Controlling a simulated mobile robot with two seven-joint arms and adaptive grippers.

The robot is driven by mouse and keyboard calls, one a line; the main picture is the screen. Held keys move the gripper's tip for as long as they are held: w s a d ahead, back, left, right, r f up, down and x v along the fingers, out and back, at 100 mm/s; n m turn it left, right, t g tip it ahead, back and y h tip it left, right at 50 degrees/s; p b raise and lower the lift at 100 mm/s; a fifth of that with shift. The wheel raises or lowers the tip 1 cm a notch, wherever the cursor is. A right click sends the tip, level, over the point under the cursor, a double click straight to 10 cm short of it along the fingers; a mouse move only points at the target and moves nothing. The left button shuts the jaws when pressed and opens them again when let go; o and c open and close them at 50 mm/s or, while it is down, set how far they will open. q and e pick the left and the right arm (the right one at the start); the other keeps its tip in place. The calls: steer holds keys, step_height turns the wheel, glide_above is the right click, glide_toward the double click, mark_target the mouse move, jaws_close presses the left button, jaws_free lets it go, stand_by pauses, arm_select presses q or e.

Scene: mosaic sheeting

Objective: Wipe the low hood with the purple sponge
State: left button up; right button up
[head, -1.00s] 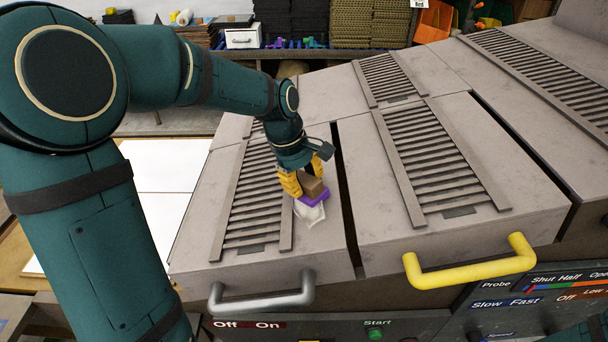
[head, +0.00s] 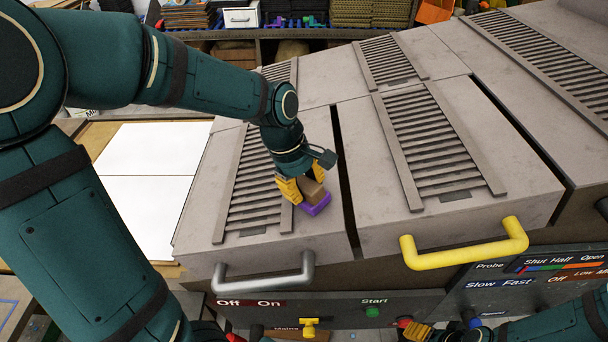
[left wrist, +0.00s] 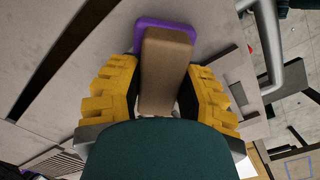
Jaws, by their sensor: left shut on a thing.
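The purple sponge (head: 317,206) has a brown block (head: 311,190) on top as its grip. My left gripper (head: 300,188) is shut on the brown block, with yellow fingers on both sides. The sponge sits at the surface of the low grey hood (head: 275,255), right of its slatted vent, above the silver handle; whether it touches cannot be told for sure. In the left wrist view the sponge (left wrist: 166,24) and block (left wrist: 167,70) show between the fingers. My right gripper (head: 416,331) shows partly at the bottom edge; its opening is unclear.
The silver handle (head: 264,279) projects at the hood's front. A taller hood (head: 480,215) with a yellow handle (head: 465,250) stands to the right, across a dark gap. Control panels with buttons lie below. White sheets (head: 150,185) lie at left.

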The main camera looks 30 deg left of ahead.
mark_target(308, 208)
arm_select(q)
steer(key=shift+s+d+p, duration=0.35)
steer(key=shift+s+d, duration=0.2)
steer(key=shift+s, duration=0.35)
steer(key=shift+s+d+p, duration=0.3)
steer(key=shift+s+d, duration=0.2)
steer(key=shift+s, duration=0.35)
steer(key=shift+r, duration=0.1)
steer(key=shift+w, duration=0.1)
